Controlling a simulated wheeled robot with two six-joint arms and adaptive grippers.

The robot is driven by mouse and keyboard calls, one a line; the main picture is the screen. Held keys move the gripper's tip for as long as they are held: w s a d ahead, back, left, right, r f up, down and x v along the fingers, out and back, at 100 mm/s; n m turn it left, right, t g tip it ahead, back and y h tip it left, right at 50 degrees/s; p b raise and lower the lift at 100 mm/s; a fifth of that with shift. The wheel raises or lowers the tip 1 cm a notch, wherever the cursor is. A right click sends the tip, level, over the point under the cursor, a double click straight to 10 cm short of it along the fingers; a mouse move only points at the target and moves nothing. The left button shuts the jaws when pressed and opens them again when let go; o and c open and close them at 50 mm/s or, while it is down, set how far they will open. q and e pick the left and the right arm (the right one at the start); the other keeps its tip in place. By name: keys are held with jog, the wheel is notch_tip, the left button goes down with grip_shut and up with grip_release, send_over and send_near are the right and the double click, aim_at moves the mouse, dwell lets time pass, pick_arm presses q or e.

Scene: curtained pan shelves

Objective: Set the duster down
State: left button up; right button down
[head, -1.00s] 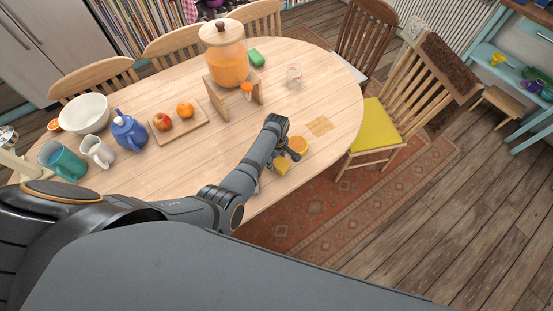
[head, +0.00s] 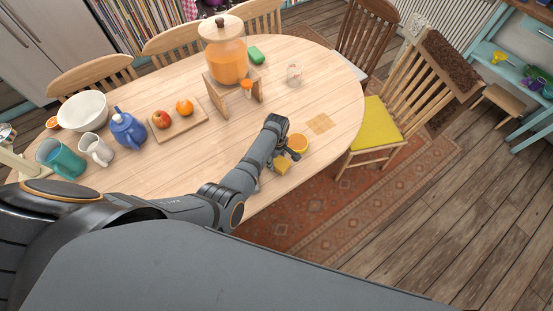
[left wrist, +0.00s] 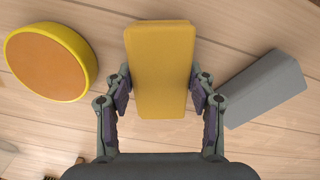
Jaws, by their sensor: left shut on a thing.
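The duster (left wrist: 160,68) is a yellow-orange block. In the left wrist view it stands between the two fingers of my left gripper (left wrist: 160,92), which are shut on its sides. In the head view my left gripper (head: 284,157) is low over the table's near edge. Part of the duster (head: 283,164) shows below the gripper there, and the rest is hidden by it. I cannot tell whether the duster touches the tabletop. My right gripper is in neither view.
A round orange thing with a yellow rim (left wrist: 48,66) lies left of the duster in the wrist view; a grey block (left wrist: 265,88) lies right. A juice dispenser (head: 226,60) stands further back. A yellow-seated chair (head: 375,125) is at right.

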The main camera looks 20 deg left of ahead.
pick_arm(q)
jog(key=shift+f, duration=0.25)
jog(key=o, duration=1.2)
jog(key=shift+r, duration=0.1)
notch_tip(320, 180, up, 12)
jog(key=shift+f, duration=0.1)
grip_shut()
dwell(0.3)
dwell(1.1)
